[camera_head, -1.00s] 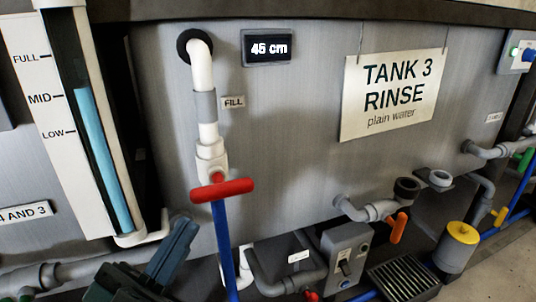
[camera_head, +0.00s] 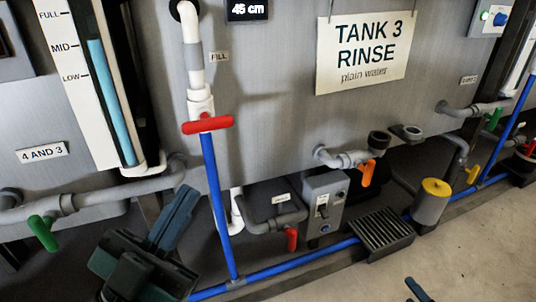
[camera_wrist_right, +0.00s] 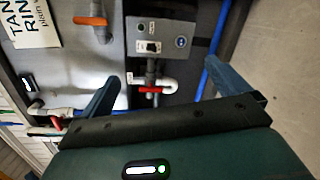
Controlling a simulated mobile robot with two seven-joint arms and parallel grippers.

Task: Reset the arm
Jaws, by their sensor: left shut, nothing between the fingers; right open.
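My left gripper (camera_head: 186,194) is in the lower left of the head view, its blue fingers together and empty. It is in front of the pipework below tank 3, left of the blue vertical pipe (camera_head: 217,200). One blue fingertip of my right gripper (camera_head: 418,289) shows at the bottom edge of the head view. In the right wrist view my right gripper (camera_wrist_right: 165,92) is open and empty, its two blue fingers wide apart. Beyond it are a grey switch box (camera_wrist_right: 158,42) and a red-handled valve (camera_wrist_right: 150,89).
Tank 3 (camera_head: 270,110) carries a red fill valve handle (camera_head: 208,125) and an orange drain handle (camera_head: 369,173). A green handle (camera_head: 43,233) is at left. A grate (camera_head: 380,233) and a yellow-topped cylinder (camera_head: 431,203) stand low at right. Bare floor (camera_head: 480,245) is at lower right.

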